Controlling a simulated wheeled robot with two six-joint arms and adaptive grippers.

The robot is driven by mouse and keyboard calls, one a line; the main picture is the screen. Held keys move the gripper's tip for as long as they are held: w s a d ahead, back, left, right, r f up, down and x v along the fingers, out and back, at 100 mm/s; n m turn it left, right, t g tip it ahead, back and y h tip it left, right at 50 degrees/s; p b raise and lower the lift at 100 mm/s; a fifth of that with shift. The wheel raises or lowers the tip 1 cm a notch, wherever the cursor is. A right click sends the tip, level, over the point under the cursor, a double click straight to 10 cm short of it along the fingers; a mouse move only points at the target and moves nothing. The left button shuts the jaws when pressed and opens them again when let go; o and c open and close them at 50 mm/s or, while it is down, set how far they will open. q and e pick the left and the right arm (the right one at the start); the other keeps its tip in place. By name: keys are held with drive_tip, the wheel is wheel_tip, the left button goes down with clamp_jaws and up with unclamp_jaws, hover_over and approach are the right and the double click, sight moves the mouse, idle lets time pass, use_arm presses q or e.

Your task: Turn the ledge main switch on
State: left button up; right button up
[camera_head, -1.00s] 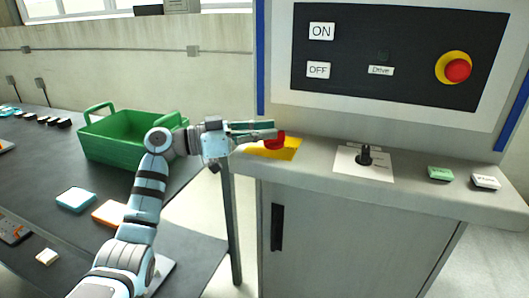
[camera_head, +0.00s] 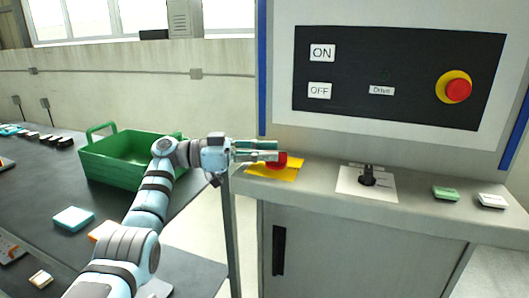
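A red knob (camera_head: 281,161) sits on a yellow plate (camera_head: 262,170) on the left end of the cabinet ledge; it looks like the ledge main switch. My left gripper (camera_head: 277,151) comes in from the left, right at the knob. Its two fingers show a narrow gap between them, one above the other in the picture. The lower finger covers part of the knob, and I cannot tell whether it touches it. The knob's pointing direction is hidden. My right gripper is not in view.
A black selector knob (camera_head: 367,176) on a white plate, a green button (camera_head: 445,193) and a white button (camera_head: 492,200) stand further right on the ledge. The upright panel has a red emergency button (camera_head: 458,90). A green crate (camera_head: 118,173) stands on the dark table at left.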

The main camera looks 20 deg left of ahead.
use_arm(q)
drive_tip(key=shift+o, duration=1.1)
drive_tip(key=shift+d, duration=0.1)
drive_tip(key=v, duration=1.2)
drive_tip(key=shift+r, duration=0.15)
